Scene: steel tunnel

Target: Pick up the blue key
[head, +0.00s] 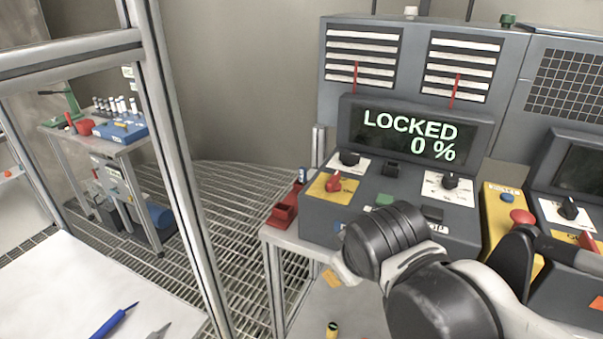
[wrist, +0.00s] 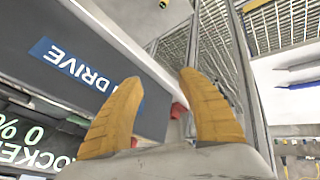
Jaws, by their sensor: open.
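A small blue object (head: 303,175), which may be the blue key, stands at the back of a red holder (head: 283,214) at the console's left side in the head view. It is too small to make out its shape. My gripper (head: 333,278) is low in front of the console, to the right of and nearer than the red holder, its fingers mostly hidden by my wrist. In the wrist view my gripper (wrist: 160,80) is open, with two orange fingers apart and no object held. Part of a red thing (wrist: 179,107) shows beyond the fingers; no key is clear there.
The grey console (head: 400,215) has knobs and a screen (head: 408,134) reading LOCKED 0 %. A yellow panel (head: 508,215) with a red button is to the right. A metal frame post (head: 182,160) and white table (head: 80,290) with pens are left.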

